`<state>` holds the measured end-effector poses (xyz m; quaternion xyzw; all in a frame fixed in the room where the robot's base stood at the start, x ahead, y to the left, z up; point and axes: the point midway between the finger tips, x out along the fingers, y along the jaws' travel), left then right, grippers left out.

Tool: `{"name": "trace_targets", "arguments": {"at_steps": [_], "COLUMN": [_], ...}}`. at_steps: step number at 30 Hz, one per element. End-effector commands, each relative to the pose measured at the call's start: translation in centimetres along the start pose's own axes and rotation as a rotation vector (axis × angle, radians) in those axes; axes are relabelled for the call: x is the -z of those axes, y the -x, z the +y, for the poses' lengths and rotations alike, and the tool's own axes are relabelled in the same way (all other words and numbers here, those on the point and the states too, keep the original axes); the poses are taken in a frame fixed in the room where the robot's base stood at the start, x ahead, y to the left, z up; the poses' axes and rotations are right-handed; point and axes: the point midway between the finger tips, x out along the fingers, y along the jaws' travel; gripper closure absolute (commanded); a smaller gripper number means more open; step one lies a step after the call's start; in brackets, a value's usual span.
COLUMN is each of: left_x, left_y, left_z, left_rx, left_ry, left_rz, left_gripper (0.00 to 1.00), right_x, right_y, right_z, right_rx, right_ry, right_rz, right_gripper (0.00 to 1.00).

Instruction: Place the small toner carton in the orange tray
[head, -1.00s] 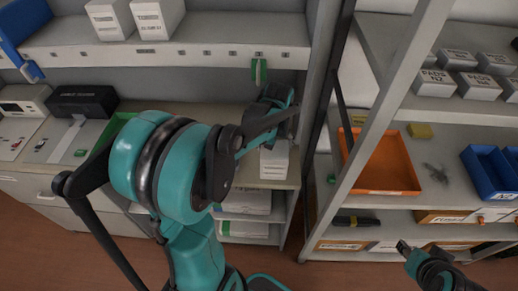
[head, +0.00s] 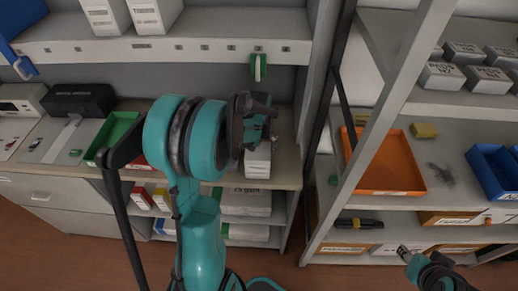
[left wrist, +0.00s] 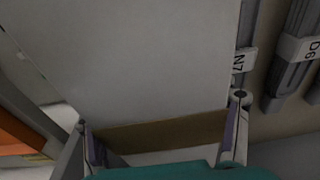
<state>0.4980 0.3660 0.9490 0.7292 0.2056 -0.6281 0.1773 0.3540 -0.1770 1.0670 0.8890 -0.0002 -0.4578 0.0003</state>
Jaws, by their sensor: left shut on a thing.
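A white carton (head: 257,163) is in the head view, just below my left gripper (head: 256,138), over the right end of the counter. In the left wrist view the pale carton (left wrist: 150,60) fills the middle between the two fingers of my left gripper (left wrist: 163,125), which is shut on it. Its lettering is not readable. The orange tray (head: 385,172) lies on the right-hand rack's middle shelf, to the right of the carton and apart from it. It looks empty. My right gripper (head: 408,254) is low at the right, empty as far as I see; its jaw state is unclear.
A rack upright (head: 372,130) stands between the carton and the orange tray. A blue bin (head: 497,172) and a yellow block (head: 424,130) are on the tray's shelf. Grey boxes (head: 455,75) sit above. A green tray (head: 115,135) is on the counter at left.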

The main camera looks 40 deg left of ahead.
Motion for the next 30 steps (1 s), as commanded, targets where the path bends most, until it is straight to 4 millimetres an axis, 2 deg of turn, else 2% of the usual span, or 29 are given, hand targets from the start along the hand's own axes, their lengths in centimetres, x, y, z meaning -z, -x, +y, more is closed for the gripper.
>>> {"name": "trace_targets", "arguments": {"at_steps": [7,8,9,10,22,26,30], "left_x": [-0.1,0.0,0.0,0.0,0.0,0.0,0.0], "left_y": [-0.3,-0.2,-0.2,-0.2,0.4,2.4,5.7], "left_z": [0.0,0.0,0.0,0.0,0.0,0.0,0.0], "left_rx": [0.0,0.0,0.0,0.0,0.0,0.0,0.0], "left_ry": [0.0,0.0,0.0,0.0,0.0,0.0,0.0], "left_rz": [0.0,0.0,0.0,0.0,0.0,0.0,0.0], "left_gripper": [0.87,0.2,0.09,0.07,0.07,0.07,0.07], "right_x": [-0.2,-0.1,-0.1,-0.1,0.2,0.5,1.1], "right_y": [-0.2,-0.2,-0.1,-0.1,0.2,0.7,1.6], "right_z": [0.0,0.0,0.0,0.0,0.0,0.0,0.0], "right_rx": [0.0,0.0,0.0,0.0,0.0,0.0,0.0], "right_ry": [0.0,0.0,0.0,0.0,0.0,0.0,0.0], "right_rz": [0.0,0.0,0.0,0.0,0.0,0.0,0.0], "right_gripper": [0.6,0.6,0.6,0.6,0.6,0.6,0.6]}}
